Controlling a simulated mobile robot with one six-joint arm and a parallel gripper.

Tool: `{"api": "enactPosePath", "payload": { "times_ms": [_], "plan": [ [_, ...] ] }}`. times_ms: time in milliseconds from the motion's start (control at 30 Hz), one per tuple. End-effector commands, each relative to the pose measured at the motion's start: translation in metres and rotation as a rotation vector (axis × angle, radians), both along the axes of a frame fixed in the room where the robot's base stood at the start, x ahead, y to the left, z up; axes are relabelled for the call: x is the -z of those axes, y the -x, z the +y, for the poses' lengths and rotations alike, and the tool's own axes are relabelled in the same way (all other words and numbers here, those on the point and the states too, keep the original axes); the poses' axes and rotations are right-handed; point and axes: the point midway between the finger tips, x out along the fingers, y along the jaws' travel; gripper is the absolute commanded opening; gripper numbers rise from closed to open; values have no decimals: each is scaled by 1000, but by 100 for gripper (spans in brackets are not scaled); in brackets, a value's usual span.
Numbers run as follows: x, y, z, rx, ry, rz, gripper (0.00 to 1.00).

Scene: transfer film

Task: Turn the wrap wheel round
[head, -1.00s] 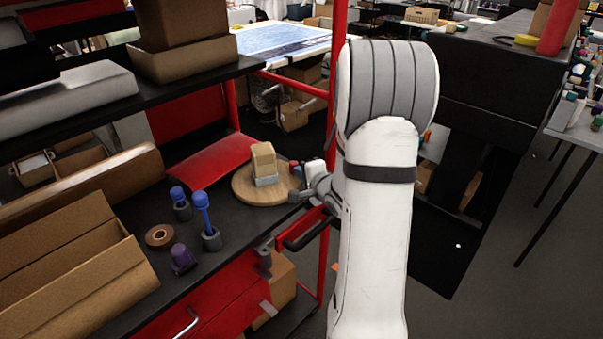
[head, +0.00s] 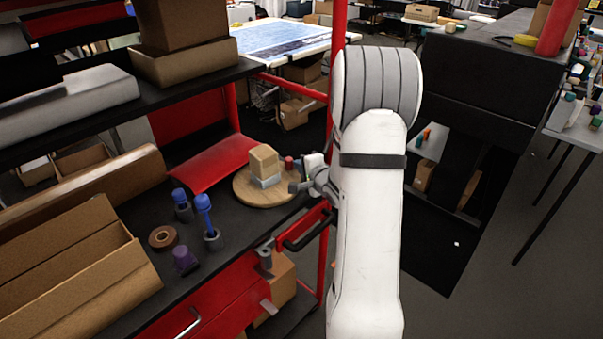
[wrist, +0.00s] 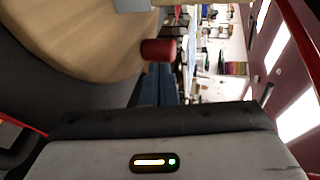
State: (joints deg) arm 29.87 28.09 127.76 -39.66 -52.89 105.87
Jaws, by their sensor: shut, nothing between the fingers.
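The wrap wheel (head: 245,192) is a round wooden disc lying flat on the dark bench. A tan box (head: 263,158) on a grey block (head: 266,181) stands on it. A short red peg (head: 289,162) stands near the wheel's far right rim; it also shows in the wrist view (wrist: 158,50). My gripper (head: 294,188) is shut and empty at the wheel's right edge, near the peg. Whether it touches the rim or peg is unclear.
Two blue-topped tools (head: 204,214) in holders, a brown tape roll (head: 163,238) and a purple item (head: 186,260) stand left of the wheel. An open cardboard box (head: 80,262) lies farther left. A red post (head: 337,30) rises behind my arm.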

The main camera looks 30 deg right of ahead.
Motion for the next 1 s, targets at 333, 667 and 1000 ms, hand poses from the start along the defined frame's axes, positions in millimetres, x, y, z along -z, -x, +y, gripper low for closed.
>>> {"api": "enactPosePath", "payload": {
  "times_ms": [333, 667, 1000],
  "plan": [
    [0, -10, -2, 0, 0, 0, 0],
    [0, -12, -2, 1, -1, 1, 0],
    [0, -13, -2, 0, -1, 1, 0]
  ]
}}
